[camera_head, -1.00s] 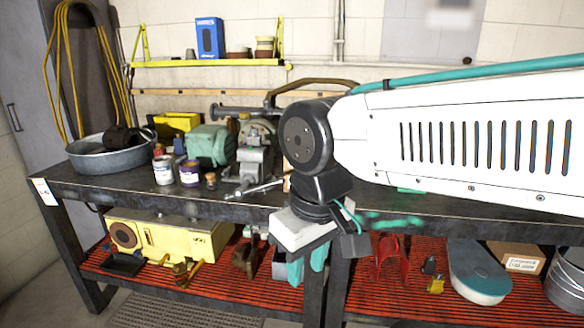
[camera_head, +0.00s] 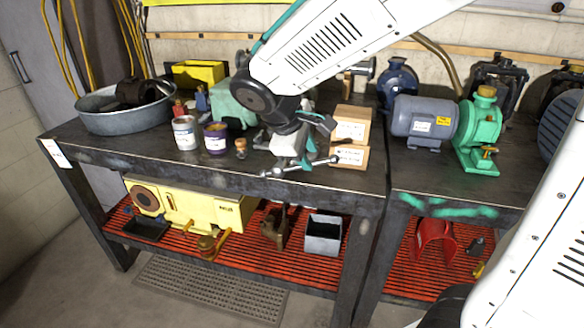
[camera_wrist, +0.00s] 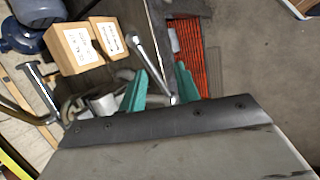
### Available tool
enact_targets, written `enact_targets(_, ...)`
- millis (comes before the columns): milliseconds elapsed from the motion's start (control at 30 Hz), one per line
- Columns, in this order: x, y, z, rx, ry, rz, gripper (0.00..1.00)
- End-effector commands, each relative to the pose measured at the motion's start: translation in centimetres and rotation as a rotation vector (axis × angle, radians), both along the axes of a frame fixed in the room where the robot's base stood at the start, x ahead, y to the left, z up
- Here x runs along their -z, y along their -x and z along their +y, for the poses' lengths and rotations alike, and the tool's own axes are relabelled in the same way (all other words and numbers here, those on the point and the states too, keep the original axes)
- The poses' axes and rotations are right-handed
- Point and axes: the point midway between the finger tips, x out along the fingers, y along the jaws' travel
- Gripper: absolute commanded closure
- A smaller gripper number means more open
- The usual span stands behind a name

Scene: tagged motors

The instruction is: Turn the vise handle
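The grey vise (camera_head: 290,143) stands at the bench's front edge, largely hidden behind my arm in the head view. Its handle (camera_head: 318,162) is a thin metal bar with knobbed ends, slanting slightly up to the right across the vise front. In the wrist view the handle (camera_wrist: 153,62) runs diagonally between the two teal fingers of my gripper (camera_wrist: 162,69). The fingers are apart with a gap around the bar; I cannot tell whether either touches it. Part of the vise (camera_wrist: 100,104) shows left of the fingers.
Small boxes (camera_head: 350,128) stand just right of the vise. Cans (camera_head: 215,138) and a metal tub (camera_head: 125,108) stand to its left. A blue-grey motor (camera_head: 423,118) and green pump (camera_head: 480,135) are farther right.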

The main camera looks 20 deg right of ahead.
Motion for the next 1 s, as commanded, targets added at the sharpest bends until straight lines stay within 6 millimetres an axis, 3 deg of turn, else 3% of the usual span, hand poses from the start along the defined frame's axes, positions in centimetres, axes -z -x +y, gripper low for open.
enact_targets(100,1.7,-3.2,2.5,-0.133,0.076,0.02,0.68)
enact_targets(300,3.0,-5.4,4.2,-0.227,0.127,0.027,0.68)
enact_targets(700,7.6,-7.2,1.2,-0.232,0.131,0.03,0.68)
enact_targets(1000,9.0,-7.8,0.3,-0.232,0.129,0.026,0.68)
